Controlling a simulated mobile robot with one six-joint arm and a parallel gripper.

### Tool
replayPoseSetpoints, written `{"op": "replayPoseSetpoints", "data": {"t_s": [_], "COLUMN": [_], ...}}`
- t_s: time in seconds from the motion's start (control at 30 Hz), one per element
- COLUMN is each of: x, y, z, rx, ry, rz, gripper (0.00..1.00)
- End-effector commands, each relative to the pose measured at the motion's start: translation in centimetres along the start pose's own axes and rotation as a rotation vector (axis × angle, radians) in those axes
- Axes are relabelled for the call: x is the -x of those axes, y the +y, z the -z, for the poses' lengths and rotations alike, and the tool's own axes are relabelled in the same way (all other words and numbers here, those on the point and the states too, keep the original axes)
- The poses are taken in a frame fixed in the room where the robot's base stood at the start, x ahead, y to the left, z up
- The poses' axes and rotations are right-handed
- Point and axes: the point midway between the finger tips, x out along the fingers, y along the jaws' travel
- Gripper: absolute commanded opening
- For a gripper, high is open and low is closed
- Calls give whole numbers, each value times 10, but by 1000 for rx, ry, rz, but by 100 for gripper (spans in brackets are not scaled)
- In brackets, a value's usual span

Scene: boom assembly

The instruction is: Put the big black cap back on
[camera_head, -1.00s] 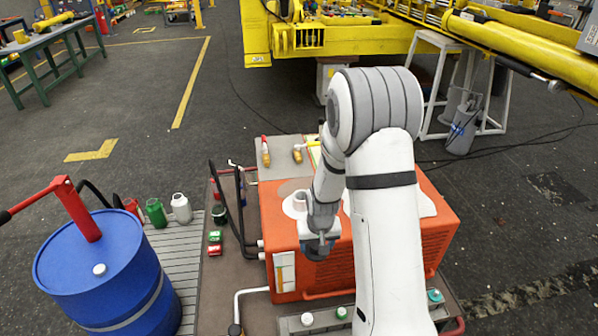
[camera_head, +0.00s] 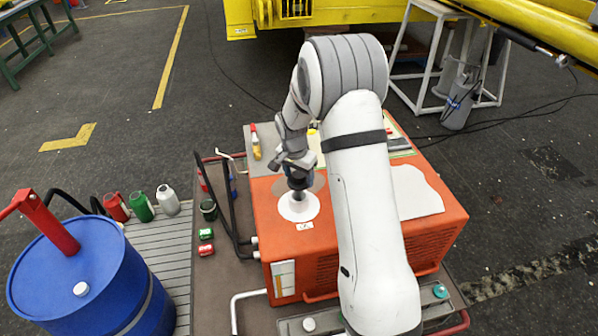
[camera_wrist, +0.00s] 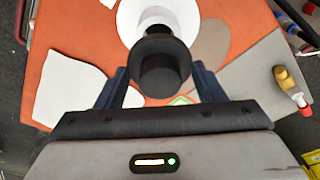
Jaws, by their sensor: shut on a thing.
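The big black cap (camera_wrist: 165,68) is between the two dark fingers of my gripper (camera_wrist: 162,86) in the wrist view, with its round face toward the camera. In the head view my gripper (camera_head: 297,180) points down over the white round collar (camera_head: 297,208) on the orange machine's top. The black cap (camera_head: 297,195) shows just below the fingers, in line with the collar's middle. The collar (camera_wrist: 132,22) also shows beyond the cap in the wrist view. The cap hides the neck, so I cannot tell whether they touch.
The orange machine (camera_head: 283,237) has white sheets and a grey board (camera_head: 262,133) with bottles on top. Black bent handles (camera_head: 232,200) stand at its left. A blue drum (camera_head: 85,275) and several small containers (camera_head: 142,206) are farther left.

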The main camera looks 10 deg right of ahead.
Motion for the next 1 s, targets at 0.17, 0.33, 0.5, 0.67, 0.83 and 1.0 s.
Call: {"op": "replayPoseSetpoints", "data": {"t_s": [0.17,0.33,0.5,0.67,0.83,1.0], "x": [-21,-38,-45,-45,-45,-45], "y": [1,2,2,2,2,2], "z": [-3,-4,-5,-5,-5,-5], "rx": [-1,-3,-4,-4,-5,-5], "ry": [0,-1,0,0,0,0], "rz": [0,0,0,0,0,0], "gripper": [37,37,37,37,37,37]}}
